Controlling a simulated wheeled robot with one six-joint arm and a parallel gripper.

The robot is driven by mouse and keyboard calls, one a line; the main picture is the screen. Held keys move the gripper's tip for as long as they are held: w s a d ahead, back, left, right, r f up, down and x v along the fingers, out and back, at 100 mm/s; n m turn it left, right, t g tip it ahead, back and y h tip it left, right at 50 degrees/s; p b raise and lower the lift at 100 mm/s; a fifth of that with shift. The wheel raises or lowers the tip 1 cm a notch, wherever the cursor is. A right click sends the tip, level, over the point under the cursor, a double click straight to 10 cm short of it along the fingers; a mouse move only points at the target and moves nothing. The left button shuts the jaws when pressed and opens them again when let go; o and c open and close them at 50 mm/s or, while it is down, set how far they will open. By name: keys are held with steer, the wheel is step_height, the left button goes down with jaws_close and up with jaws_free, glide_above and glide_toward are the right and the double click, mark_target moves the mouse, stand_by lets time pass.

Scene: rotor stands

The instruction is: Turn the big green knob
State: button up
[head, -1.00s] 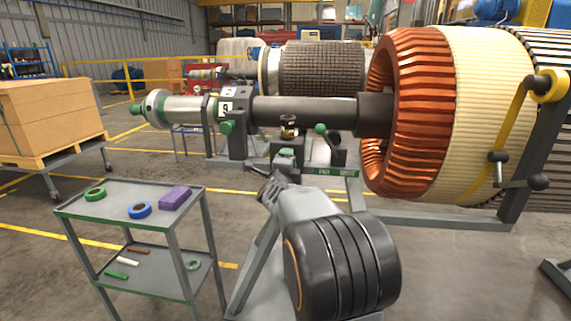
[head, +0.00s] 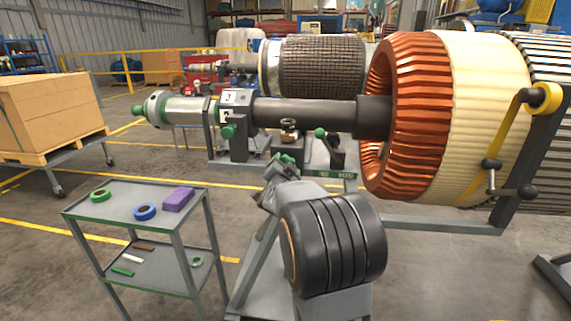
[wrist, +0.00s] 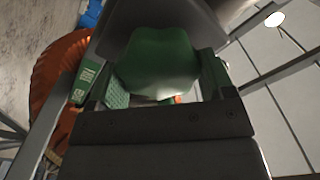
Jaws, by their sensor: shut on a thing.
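The big green knob (wrist: 158,62) fills the middle of the wrist view, lobed and smooth, between the two jaws of my gripper (wrist: 162,88). The jaws are shut on it, with a ribbed green pad against its left side. In the head view, my gripper (head: 284,166) is below the dark shaft (head: 305,110), and green shows at its tip. The knob's hold is too small to make out there. Smaller green knobs show on the shaft stand (head: 238,142), at left (head: 228,131) and right (head: 320,132).
A copper-wound rotor (head: 402,100) with a cream band stands to the right, a yellow-and-black crank arm (head: 530,120) beside it. A grey trolley (head: 115,225) with tape rolls and a purple block (head: 178,199) stands at left. Boxes (head: 50,105) sit on a cart behind.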

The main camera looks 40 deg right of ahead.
steer(key=n+p, duration=0.2)
steer(key=n, duration=0.3)
steer(key=shift+a+r+p, duration=0.1)
steer(key=shift+r+p, duration=0.05)
steer(key=shift+p, duration=0.25)
steer(key=shift+w+n+p, duration=0.1)
steer(key=shift+n+p, duration=0.95)
steer(key=shift+n, duration=1.45)
steer(key=o, duration=0.9)
steer(key=p+v, duration=0.1)
steer(key=v, duration=1.3)
steer(key=shift+w, duration=0.1)
